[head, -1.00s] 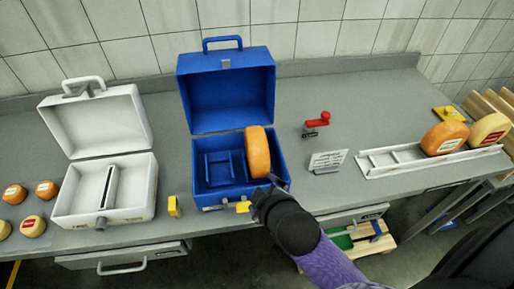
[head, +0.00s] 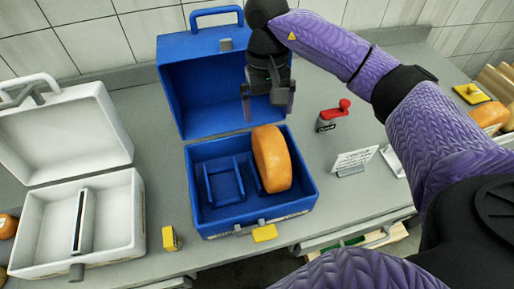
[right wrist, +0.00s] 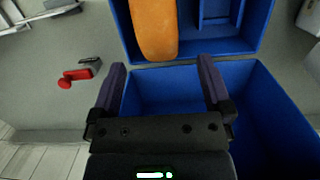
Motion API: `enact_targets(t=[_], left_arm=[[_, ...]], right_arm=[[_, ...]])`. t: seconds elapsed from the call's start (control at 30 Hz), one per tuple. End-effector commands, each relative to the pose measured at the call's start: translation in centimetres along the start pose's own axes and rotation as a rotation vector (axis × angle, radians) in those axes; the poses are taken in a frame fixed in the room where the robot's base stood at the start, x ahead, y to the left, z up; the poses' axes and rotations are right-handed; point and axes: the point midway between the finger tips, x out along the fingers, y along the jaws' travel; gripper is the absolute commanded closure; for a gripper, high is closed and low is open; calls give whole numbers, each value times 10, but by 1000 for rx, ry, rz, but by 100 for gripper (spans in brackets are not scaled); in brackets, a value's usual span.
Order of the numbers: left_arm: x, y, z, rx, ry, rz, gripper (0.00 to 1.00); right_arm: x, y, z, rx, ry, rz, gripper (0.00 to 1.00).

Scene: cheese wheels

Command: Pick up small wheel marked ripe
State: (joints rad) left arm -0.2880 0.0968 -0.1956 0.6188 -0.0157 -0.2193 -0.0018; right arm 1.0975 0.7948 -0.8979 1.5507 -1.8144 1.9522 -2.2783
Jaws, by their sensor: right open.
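At the left edge of the head view a small orange cheese wheel (head: 8,227) is cut off by the frame, and a sliver of another shows below it. No mark on them can be read now. A larger orange wheel (head: 271,160) stands on edge in the open blue case (head: 202,219); no label shows on it. It also shows in the right wrist view (right wrist: 155,25). My right gripper (head: 268,102) is open and empty, above the back of the blue case before its raised lid. Its fingers (right wrist: 161,68) point toward the wheel. My left gripper is out of view.
An open white case (head: 120,225) stands left of the blue one, with a yellow block (head: 170,239) between them. A red-handled tool (head: 333,115) and a small sign (head: 354,160) stand to the right. Wheels (head: 490,116) lie at the far right, partly behind my arm.

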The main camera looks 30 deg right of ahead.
Motion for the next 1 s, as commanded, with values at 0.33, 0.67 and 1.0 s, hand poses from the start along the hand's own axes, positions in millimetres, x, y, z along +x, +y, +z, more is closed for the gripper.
enact_targets(t=[0.33,0.67,1.0], left_arm=[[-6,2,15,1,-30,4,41],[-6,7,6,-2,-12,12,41],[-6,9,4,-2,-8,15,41]], right_arm=[[61,2,-1,0,-6,0,0],[93,3,-4,-2,-1,-1,0],[92,3,-4,-2,-1,-2,55]])
